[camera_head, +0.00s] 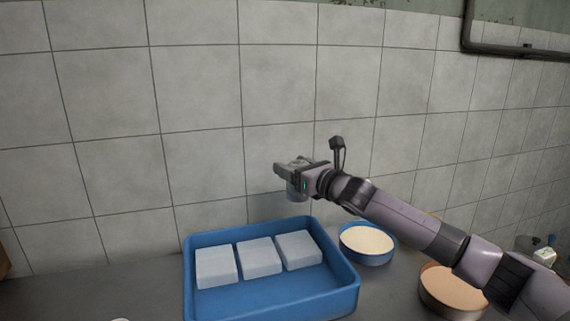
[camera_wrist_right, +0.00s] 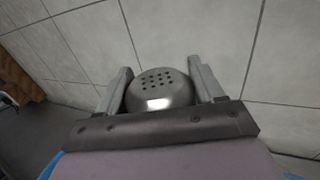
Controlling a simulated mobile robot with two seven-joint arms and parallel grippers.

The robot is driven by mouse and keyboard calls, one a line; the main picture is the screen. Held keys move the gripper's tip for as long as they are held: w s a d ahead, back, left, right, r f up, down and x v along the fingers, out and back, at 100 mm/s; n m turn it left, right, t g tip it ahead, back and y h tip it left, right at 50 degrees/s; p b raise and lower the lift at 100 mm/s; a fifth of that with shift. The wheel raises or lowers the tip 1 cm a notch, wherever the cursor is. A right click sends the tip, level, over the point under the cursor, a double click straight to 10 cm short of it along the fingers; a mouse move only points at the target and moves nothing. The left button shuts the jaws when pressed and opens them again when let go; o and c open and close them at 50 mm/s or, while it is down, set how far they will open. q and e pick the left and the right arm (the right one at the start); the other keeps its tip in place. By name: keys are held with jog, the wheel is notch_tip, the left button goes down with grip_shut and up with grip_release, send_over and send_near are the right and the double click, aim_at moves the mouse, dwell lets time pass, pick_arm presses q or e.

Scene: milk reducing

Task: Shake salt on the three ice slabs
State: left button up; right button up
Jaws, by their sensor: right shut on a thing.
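Three pale ice slabs lie in a row in a blue tray (camera_head: 325,299): a left slab (camera_head: 215,267), a middle slab (camera_head: 259,258) and a right slab (camera_head: 299,250). My right gripper (camera_head: 283,170) is shut on a metal salt shaker (camera_head: 297,188) and holds it in the air above the back right part of the tray, near the wall. In the right wrist view the shaker's domed, perforated top (camera_wrist_right: 160,88) shows between the two fingers. No falling salt is visible. My left gripper is not in view.
A blue-rimmed bowl of cream-coloured contents (camera_head: 367,241) stands right of the tray. A brown bowl (camera_head: 450,287) stands farther right, partly behind my arm. The tiled wall (camera_head: 200,100) rises close behind the counter. The counter left of the tray is mostly clear.

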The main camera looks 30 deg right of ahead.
aim_at(289, 195)
jog(key=f+m+b, duration=0.1)
jog(key=m+b, duration=0.1)
jog(key=f+m+b, duration=0.1)
jog(key=b, duration=0.1)
jog(key=f+m+b, duration=0.1)
jog(key=m+b, duration=0.1)
jog(key=shift+s+a+m, duration=0.15)
jog(key=shift+a+m, duration=0.15)
jog(key=shift+a, duration=0.1)
jog(key=shift+a+f+m+b, duration=0.15)
jog(key=shift+f+m+b, duration=0.15)
jog(key=shift+m+b, duration=0.55)
jog(key=shift+a+f+m, duration=0.1)
jog(key=shift+f+m, duration=0.05)
jog(key=shift+m, duration=0.6)
jog(key=shift+f+m+p, duration=0.3)
jog(key=shift+m+p, duration=0.2)
jog(key=shift+m, duration=0.6)
jog(key=shift+a+f+m+p, duration=0.15)
jog(key=shift+m+p, duration=0.3)
jog(key=shift+m, duration=0.05)
jog(key=shift+f+m, duration=0.25)
jog(key=shift+m, duration=0.25)
jog(key=m, duration=0.1)
jog(key=f+m, duration=0.1)
jog(key=m, duration=0.3)
jog(key=shift+f+p, duration=0.3)
jog(key=shift+f, duration=0.1)
notch_tip(289, 195, down, 2)
jog(key=m, duration=0.6)
